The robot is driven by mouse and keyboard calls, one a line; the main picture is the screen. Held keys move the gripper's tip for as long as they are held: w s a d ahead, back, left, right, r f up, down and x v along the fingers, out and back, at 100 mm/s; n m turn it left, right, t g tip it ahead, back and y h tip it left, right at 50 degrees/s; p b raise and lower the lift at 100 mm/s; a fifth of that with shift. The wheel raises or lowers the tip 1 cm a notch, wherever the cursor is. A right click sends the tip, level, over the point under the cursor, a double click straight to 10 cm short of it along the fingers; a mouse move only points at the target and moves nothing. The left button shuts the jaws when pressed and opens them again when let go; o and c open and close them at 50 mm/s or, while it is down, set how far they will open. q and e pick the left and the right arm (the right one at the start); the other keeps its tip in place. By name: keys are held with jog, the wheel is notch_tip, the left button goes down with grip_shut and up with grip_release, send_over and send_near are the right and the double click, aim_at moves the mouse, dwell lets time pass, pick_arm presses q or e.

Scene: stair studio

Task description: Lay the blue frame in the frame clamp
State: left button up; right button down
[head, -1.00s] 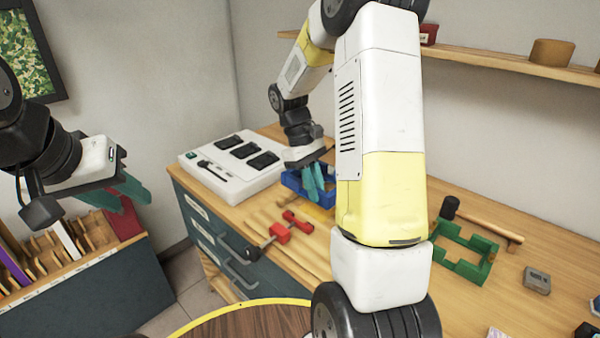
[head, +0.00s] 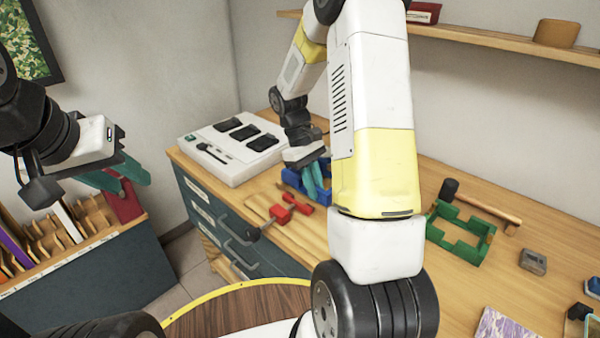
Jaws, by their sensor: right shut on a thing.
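The blue frame (head: 293,181) is in my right gripper (head: 318,179), whose teal fingers are shut on it. It is at the back of the wooden bench, just behind the frame clamp. The frame clamp (head: 277,228) is a light wooden base with red blocks (head: 282,215) and a dark-knobbed screw at its front left. My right fingers and arm hide part of the frame and the clamp's right side. I cannot tell whether the frame touches the clamp or hangs above it. My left gripper (head: 122,176) is open and empty, at the left above the wooden rack.
A white device with black pads (head: 232,147) stands left of the frame. A green frame (head: 460,233), a mallet (head: 482,206) and a small grey box (head: 533,262) lie to the right. A slotted rack (head: 80,222) is below my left gripper. A shelf (head: 490,50) runs above the bench.

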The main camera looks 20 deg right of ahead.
jog(key=c, duration=1.3)
grip_release()
jog(key=shift+r, duration=4)
